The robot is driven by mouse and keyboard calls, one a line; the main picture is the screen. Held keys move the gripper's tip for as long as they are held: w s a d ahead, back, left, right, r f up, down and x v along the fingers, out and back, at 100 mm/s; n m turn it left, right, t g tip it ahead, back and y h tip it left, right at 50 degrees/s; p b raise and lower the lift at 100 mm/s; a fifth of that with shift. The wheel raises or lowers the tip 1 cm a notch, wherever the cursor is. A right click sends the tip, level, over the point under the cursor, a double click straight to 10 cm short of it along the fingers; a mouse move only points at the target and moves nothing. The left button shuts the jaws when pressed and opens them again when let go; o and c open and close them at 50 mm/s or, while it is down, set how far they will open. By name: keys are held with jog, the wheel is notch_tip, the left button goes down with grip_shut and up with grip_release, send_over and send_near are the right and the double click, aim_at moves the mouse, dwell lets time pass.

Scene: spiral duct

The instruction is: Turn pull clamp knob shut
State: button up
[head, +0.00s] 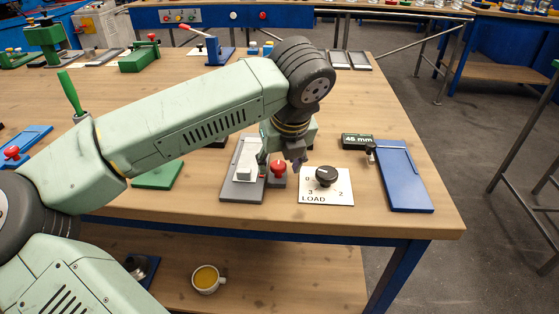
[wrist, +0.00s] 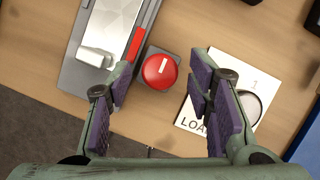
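A round red knob (wrist: 160,71) with a white line on top sits on a small grey base beside a grey plate (wrist: 76,66). The plate bears a metal sheet, a white block and a red bar. In the head view the red knob (head: 278,167) stands at the plate's right side. My gripper (wrist: 163,76) is open above the knob, with one purple-padded finger to each side of it in the wrist view. Nothing shows between the fingers but the knob and table below. In the head view my gripper (head: 288,152) partly hides the area around the knob.
A white LOAD card with a black dial (head: 326,176) lies just right of the red knob, partly behind my right finger in the wrist view. A blue board (head: 405,180) and a "45 mm" block (head: 357,141) are farther right. A green plate (head: 158,175) lies to the left.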

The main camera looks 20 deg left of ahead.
jog(key=c, duration=1)
jog(key=shift+c, duration=0.2)
